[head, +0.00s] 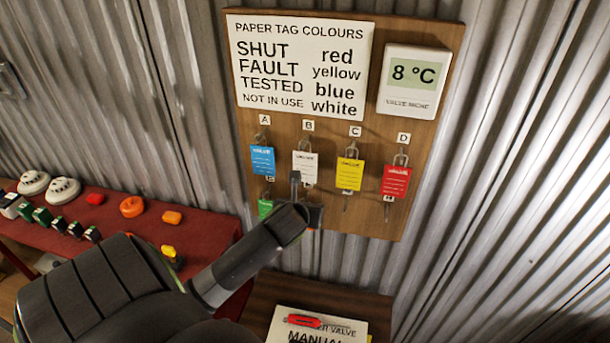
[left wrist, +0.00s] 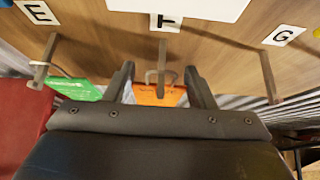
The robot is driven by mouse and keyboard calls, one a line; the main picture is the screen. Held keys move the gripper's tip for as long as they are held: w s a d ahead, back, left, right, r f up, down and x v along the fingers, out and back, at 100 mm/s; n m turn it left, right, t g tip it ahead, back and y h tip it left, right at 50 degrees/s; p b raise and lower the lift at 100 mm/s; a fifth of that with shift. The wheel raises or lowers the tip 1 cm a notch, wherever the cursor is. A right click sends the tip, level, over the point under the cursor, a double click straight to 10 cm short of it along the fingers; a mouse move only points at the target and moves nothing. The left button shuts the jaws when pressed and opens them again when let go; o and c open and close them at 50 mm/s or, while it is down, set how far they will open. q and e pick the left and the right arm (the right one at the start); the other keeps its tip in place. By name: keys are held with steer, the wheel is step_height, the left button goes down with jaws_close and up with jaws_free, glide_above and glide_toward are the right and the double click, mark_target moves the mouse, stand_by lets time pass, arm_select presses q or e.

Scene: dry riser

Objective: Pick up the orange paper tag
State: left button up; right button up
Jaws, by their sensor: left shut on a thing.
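The orange paper tag (left wrist: 158,95) hangs by its loop at the hook labelled F (left wrist: 162,60) in the left wrist view. My left gripper (left wrist: 160,75) is shut on it, with one finger on each side of the tag. The tag's lower part is hidden behind the gripper body. In the head view my left gripper (head: 303,198) is at the lower part of the wooden board (head: 260,18), below the white tag (head: 305,167), and hides most of the orange tag. My right gripper is not in view.
Blue (head: 263,160), yellow (head: 349,174) and red (head: 396,182) tags hang along the upper hook row. A green tag (left wrist: 85,90) hangs at hook E, left of the gripper. Hook G (left wrist: 268,75) is bare. A red bench (head: 200,225) with small parts stands left.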

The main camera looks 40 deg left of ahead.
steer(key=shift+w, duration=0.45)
arm_select(q)
steer(key=shift+r, duration=0.1)
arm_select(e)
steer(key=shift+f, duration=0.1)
